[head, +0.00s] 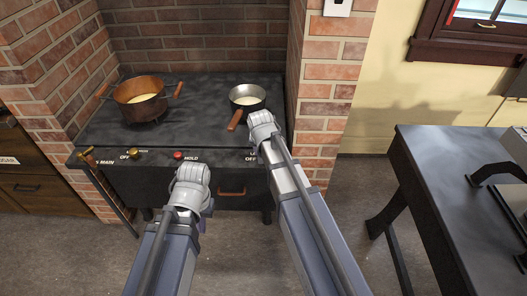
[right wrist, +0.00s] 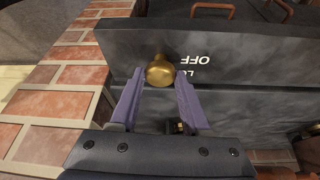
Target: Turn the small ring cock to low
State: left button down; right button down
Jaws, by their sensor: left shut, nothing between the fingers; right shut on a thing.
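The small ring cock is a round brass knob (right wrist: 160,71) on the stove's dark front edge, beside white lettering that reads OFF and a partly hidden LO. My right gripper (right wrist: 160,80) has its two purple fingers on either side of the knob and is shut on it. In the head view my right gripper (head: 262,130) covers the knob. Which mark the knob points to cannot be told. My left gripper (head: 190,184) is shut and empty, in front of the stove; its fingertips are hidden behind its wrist.
A copper pot (head: 139,104) stands at the stove's left and a small pan (head: 247,97) at its right, handle toward my right arm. Another brass knob (head: 133,153), a red button (head: 178,155) marked HOLD and brick walls (head: 322,95) are close. A dark table (head: 432,150) stands right.

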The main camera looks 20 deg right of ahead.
jog(key=shift+c, duration=1.8)
grip_release()
jog(key=shift+r, duration=0.1)
jog(key=p+v, duration=0.7)
jog(key=shift+s+r, duration=0.2)
jog(key=shift+r, duration=0.1)
jog(key=s+a+r+n+g+p, duration=0.2)
jog(key=s+a, duration=0.4)
jog(key=s, duration=0.4)
jog(key=s+a+r+n+g+p, duration=0.2)
jog(key=s+a+n, duration=0.4)
jog(key=s, duration=0.4)
jog(key=r+p, duration=0.1)
jog(key=p, duration=0.1)
jog(key=shift+p, duration=0.4)
